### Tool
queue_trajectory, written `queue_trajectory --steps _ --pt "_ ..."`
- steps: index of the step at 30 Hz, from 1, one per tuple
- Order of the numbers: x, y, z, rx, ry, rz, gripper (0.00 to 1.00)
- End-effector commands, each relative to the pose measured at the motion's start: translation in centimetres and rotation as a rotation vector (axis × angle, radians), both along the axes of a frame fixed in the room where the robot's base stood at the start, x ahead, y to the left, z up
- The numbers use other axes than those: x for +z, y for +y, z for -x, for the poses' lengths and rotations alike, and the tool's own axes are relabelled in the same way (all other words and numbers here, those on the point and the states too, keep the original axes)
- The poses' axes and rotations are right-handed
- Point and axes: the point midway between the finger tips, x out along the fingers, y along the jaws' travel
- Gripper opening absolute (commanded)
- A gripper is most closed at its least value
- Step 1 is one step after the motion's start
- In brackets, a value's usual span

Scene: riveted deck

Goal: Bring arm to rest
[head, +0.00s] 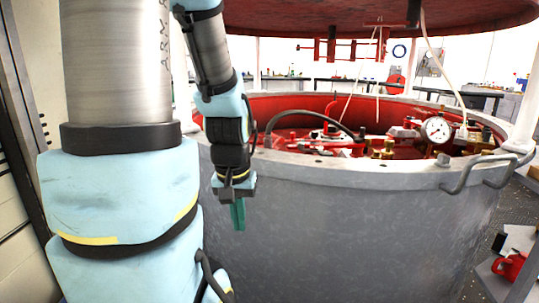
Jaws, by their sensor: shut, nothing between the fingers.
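My arm, light blue and metal grey, fills the left side of the head view. It bends at the top of the picture and comes down to my gripper (238,216). My gripper points downward with its green fingers together and nothing held. It hangs in front of the grey outer wall of a large round tank (360,220), below the tank's rim in the picture. I cannot tell how far the fingers are from the wall.
Inside the tank are red fittings, brass valves and a pressure gauge (436,130). A red round lid (330,22) hangs above. A bent handle (474,174) sticks out at the right. A red object (509,266) rests on a surface at lower right. A wall stands close at left.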

Motion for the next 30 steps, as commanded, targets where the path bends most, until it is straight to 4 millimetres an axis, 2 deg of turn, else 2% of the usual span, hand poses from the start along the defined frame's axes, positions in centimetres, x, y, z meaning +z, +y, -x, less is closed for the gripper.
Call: queue_trajectory --steps 1,7,9,16,23,26,30 --pt "-1.1 0.0 0.1 0.000 0.005 0.000 0.00" --pt "-3.0 0.0 0.4 0.000 0.022 -0.001 0.00" --pt "-1.3 -0.1 0.4 0.000 0.022 -0.001 0.00" --pt "1.2 0.0 0.4 0.000 0.022 -0.001 0.00" --pt "4.7 0.0 0.4 0.000 0.021 -0.001 0.00" --pt "7.0 0.0 0.4 0.000 0.021 -0.001 0.00" --pt "11.2 0.0 0.4 0.000 0.021 -0.001 0.00"
